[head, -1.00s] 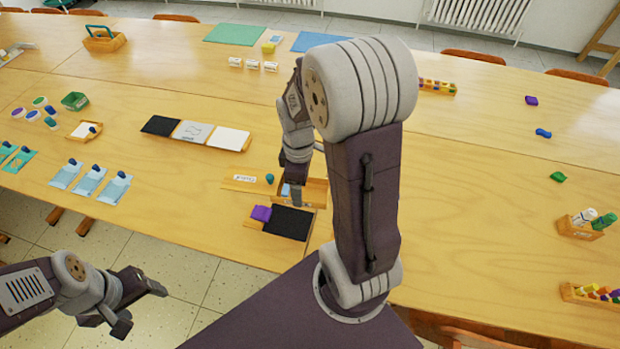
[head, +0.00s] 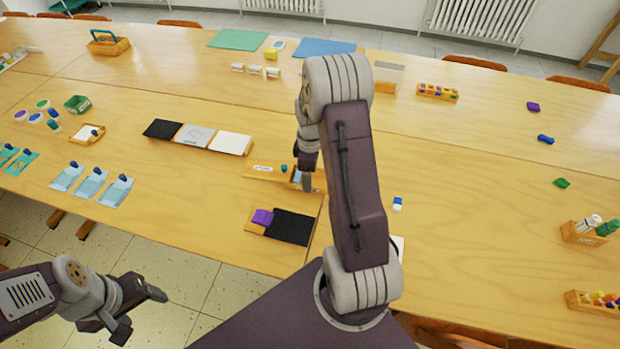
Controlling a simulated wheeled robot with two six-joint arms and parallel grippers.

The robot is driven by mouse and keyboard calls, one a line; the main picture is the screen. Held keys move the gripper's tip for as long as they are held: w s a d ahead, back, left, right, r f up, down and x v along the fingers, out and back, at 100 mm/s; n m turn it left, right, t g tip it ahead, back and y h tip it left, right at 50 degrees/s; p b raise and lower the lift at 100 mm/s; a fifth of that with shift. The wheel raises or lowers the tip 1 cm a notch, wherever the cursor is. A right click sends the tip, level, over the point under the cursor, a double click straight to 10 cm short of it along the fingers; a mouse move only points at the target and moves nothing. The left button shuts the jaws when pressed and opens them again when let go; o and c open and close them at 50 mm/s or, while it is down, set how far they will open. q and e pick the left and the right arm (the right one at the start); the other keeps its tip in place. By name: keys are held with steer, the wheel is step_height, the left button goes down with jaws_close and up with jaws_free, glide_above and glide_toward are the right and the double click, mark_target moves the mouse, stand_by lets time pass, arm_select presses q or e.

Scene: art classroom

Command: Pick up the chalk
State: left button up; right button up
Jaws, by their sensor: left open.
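I cannot make out the chalk for certain. A wooden tray (head: 258,175) with a white label and a small teal piece (head: 284,168) lies at the table's near middle; its right end is partly hidden by my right arm. My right gripper (head: 307,186) points down at this right end, beside a light blue piece (head: 297,177). Its jaws are too small and covered to read. My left gripper (head: 140,313) is open and empty, over the floor at the lower left, clear of the table.
Just nearer lies a wooden tray with a black pad (head: 291,227) and a purple block (head: 263,216). A blue and white eraser-like block (head: 398,203) lies right of my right arm. Marker holders (head: 585,234) stand at the right edge. The table's right middle is mostly bare.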

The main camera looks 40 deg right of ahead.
step_height(320, 180, down, 3)
steer(key=shift+r, duration=0.15)
steer(key=shift+w, duration=0.1)
steer(key=o, duration=2)
